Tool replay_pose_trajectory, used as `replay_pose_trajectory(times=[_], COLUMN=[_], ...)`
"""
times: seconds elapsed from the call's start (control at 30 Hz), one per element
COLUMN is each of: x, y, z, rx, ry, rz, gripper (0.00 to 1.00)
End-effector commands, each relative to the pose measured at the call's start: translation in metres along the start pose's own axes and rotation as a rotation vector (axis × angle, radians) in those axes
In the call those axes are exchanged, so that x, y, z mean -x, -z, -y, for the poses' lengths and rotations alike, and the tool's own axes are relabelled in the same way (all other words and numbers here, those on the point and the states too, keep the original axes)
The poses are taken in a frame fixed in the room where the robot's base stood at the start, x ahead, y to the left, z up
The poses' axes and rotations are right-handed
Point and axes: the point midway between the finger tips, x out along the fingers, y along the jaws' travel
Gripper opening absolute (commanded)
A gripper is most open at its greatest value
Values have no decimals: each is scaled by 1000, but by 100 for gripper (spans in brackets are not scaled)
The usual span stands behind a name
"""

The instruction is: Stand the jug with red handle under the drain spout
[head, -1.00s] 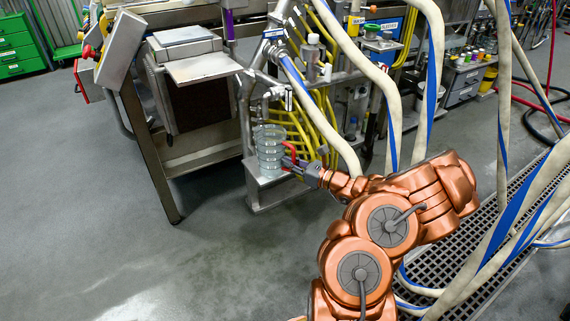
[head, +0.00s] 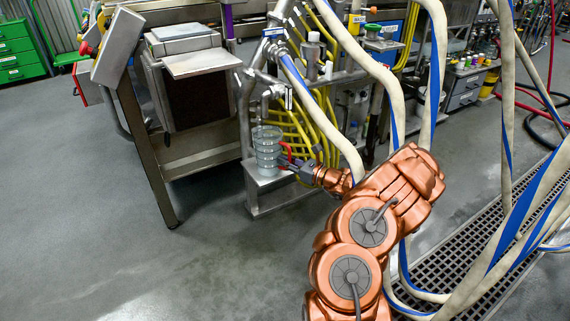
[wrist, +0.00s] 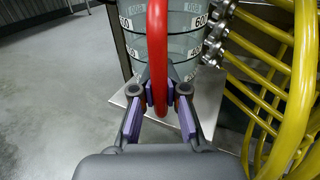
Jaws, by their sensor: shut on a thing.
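The clear jug (head: 267,150) with level marks stands upright on, or just over, a small metal shelf (head: 262,183); I cannot tell if its base touches. Its red handle (head: 286,151) faces my arm. My gripper (head: 293,166) is shut on the red handle, which also shows in the wrist view (wrist: 157,50) between the purple-padded fingers (wrist: 158,95). The jug body (wrist: 180,45) is behind the handle there. A metal pipe with a valve (head: 266,98) comes down just above the jug's mouth; its outlet is too small to make out.
Yellow hoses (head: 303,135) run close to the right of the jug. A thick white and blue hose (head: 325,118) slopes down over my wrist. A steel machine frame (head: 150,150) stands to the left. The grey floor (head: 110,240) in front is clear.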

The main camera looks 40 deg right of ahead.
Motion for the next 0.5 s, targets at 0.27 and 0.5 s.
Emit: replay_pose_trajectory(times=[0.27,0.5], x=[0,0], y=[0,0], z=[0,0], rx=[0,0], ry=[0,0], rz=[1,1], gripper=[13,38])
